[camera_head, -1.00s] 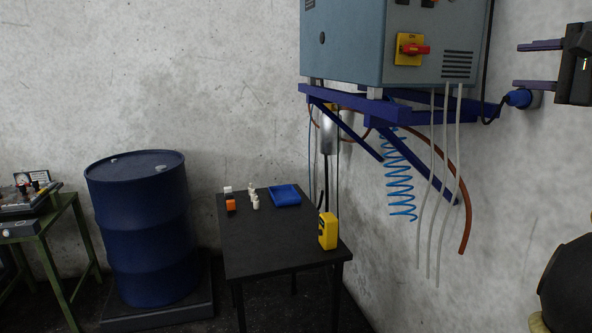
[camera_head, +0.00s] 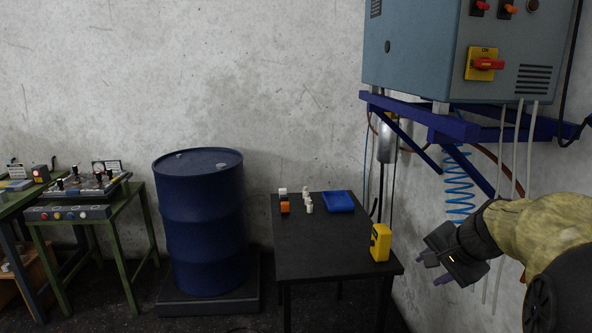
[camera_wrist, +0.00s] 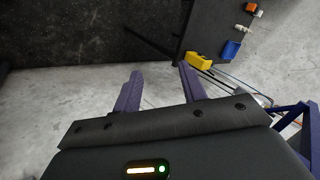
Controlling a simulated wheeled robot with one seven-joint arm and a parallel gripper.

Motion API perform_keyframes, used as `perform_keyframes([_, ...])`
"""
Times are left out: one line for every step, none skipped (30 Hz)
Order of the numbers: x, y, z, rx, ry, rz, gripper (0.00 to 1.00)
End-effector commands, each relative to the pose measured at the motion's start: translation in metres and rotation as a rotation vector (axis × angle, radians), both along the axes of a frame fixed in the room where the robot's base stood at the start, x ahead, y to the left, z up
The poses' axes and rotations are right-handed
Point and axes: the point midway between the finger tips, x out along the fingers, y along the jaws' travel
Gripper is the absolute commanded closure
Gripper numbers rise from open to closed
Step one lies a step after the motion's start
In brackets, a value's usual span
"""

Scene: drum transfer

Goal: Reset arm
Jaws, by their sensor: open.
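My gripper (camera_head: 432,270) is at the right of the head view, to the right of the black table (camera_head: 318,255) and in front of the wall. In the wrist view my gripper (camera_wrist: 160,85) shows two purple fingers spread apart with nothing between them. The forearm with its tan sleeve comes in from the right edge of the head view. The fingers touch nothing that I can see.
On the table are a yellow device (camera_head: 381,243), a blue tray (camera_head: 339,201) and several small white and orange pieces. A blue drum (camera_head: 200,222) stands left of it. A wall cabinet (camera_head: 440,50) on a blue bracket (camera_head: 420,115), a coiled hose (camera_head: 459,185) and hanging cables are near my arm.

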Motion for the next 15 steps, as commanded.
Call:
perform_keyframes([-0.009,0.022,-0.02,-0.046,0.048,0.076,0.58])
perform_keyframes([-0.016,0.033,-0.032,-0.078,0.074,0.121,0.58])
perform_keyframes([-0.025,0.047,-0.046,-0.123,0.104,0.184,0.58])
perform_keyframes([-0.033,0.057,-0.057,-0.156,0.126,0.233,0.58])
perform_keyframes([-0.041,0.067,-0.067,-0.19,0.145,0.285,0.58])
perform_keyframes([-0.052,0.079,-0.08,-0.235,0.17,0.356,0.58])
perform_keyframes([-0.061,0.089,-0.089,-0.267,0.187,0.412,0.58])
perform_keyframes([-0.071,0.097,-0.099,-0.299,0.202,0.47,0.58])
perform_keyframes([-0.084,0.108,-0.109,-0.342,0.22,0.546,0.58])
perform_keyframes([-0.094,0.116,-0.117,-0.372,0.23,0.605,0.58])
perform_keyframes([-0.103,0.123,-0.124,-0.402,0.238,0.662,0.58])
perform_keyframes([-0.115,0.131,-0.132,-0.436,0.246,0.731,0.58])
perform_keyframes([-0.123,0.136,-0.137,-0.458,0.251,0.779,0.58])
perform_keyframes([-0.13,0.139,-0.142,-0.477,0.254,0.819,0.58])
perform_keyframes([-0.137,0.143,-0.146,-0.496,0.257,0.864,0.58])
